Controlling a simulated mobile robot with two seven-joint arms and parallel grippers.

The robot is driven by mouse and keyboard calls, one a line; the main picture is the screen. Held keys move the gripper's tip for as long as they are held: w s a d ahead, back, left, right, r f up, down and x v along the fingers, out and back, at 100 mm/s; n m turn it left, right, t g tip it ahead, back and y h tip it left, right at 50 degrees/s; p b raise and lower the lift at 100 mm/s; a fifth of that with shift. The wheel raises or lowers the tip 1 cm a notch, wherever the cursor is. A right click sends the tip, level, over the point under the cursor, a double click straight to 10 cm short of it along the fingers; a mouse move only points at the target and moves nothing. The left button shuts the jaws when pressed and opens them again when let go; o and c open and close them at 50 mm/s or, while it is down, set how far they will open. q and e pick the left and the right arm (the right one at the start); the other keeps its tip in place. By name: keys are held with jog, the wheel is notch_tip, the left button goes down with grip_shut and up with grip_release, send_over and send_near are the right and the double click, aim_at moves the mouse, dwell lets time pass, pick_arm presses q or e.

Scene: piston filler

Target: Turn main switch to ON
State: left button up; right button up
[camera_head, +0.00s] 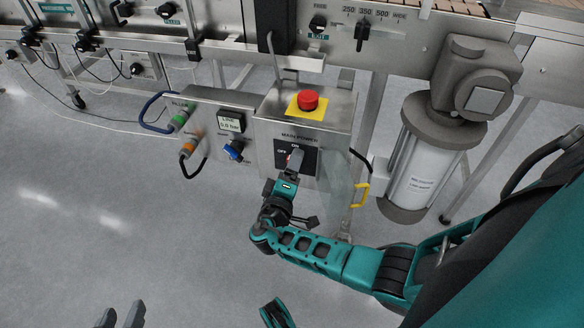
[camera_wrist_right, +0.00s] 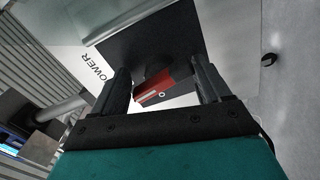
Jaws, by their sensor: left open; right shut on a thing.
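The main switch has a red handle (camera_wrist_right: 168,84) on a dark square plate (camera_head: 309,158) under the "MAIN POWER" lettering of a steel control box (camera_head: 340,112). The plate reads ON at the top and OFF at the left. My right gripper (camera_head: 294,160) reaches up to the switch and is shut on the red handle. In the right wrist view its dark fingers (camera_wrist_right: 160,82) stand on both sides of the handle. The fingers hide most of the handle in the head view, so I cannot tell its exact setting. My left gripper (camera_head: 122,316) is open and empty at the bottom left.
A red emergency button (camera_head: 308,101) on a yellow plate sits above the switch. A clear cover with a yellow handle (camera_head: 360,195) stands beside the box's right side. A blue knob (camera_head: 234,150) and a display (camera_head: 231,121) are on the left. A motor cylinder (camera_head: 425,165) stands right.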

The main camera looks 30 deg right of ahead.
jog(key=shift+w+d+r+m, duration=0.1)
jog(key=shift+m, duration=1)
jog(key=c, duration=0.4)
jog(key=shift+w, duration=0.1)
jog(key=shift+c, duration=0.2)
jog(key=o, duration=0.9)
jog(key=shift+r, duration=0.2)
jog(key=shift+c, duration=0.2)
jog(key=o, duration=0.5)
jog(key=shift+f, duration=0.15)
jog(key=shift+s+f, duration=0.15)
jog(key=shift+s, duration=0.05)
